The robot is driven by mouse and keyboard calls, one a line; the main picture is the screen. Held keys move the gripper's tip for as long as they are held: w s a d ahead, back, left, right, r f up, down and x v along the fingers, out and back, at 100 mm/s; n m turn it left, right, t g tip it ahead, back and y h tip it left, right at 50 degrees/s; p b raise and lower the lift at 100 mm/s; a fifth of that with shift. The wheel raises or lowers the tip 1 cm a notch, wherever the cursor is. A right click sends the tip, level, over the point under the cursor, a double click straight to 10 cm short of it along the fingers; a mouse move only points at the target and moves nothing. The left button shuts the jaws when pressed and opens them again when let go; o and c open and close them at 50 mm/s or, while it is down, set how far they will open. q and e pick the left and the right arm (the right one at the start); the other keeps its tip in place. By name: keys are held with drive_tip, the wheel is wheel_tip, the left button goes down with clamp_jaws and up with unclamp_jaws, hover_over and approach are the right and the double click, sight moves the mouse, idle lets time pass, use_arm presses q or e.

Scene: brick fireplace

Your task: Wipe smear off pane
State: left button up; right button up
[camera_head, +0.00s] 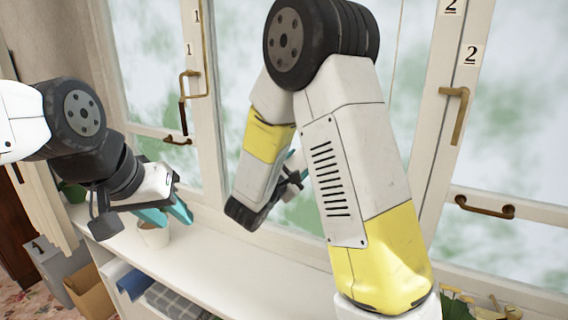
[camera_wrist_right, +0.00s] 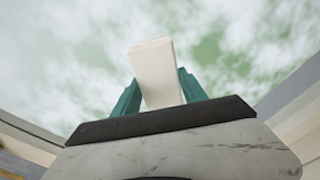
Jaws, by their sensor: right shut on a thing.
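My right gripper (camera_wrist_right: 157,98) is shut on a white, flat-sided block (camera_wrist_right: 155,68), which sticks out past the teal fingertips towards the window pane (camera_wrist_right: 235,50). I cannot tell whether the block touches the glass. In the head view my right gripper (camera_head: 294,168) is at the middle pane (camera_head: 235,70), partly hidden behind my own right arm; the block is hidden there. The panes look cloudy white and green, and I cannot make out a separate smear. My left gripper (camera_head: 172,212) has its teal fingers apart and empty, above the sill.
A white pot (camera_head: 153,236) stands on the white sill (camera_head: 235,262) just below my left gripper. Window handles (camera_head: 456,112) stick out from the frames. Folded cloths (camera_head: 175,302) lie on the shelf under the sill. Plants (camera_head: 455,300) stand at the lower right.

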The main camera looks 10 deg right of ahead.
drive_tip(key=s+d, duration=0.4)
drive_tip(key=d, duration=0.2)
idle(0.7)
drive_tip(key=shift+s, duration=0.1)
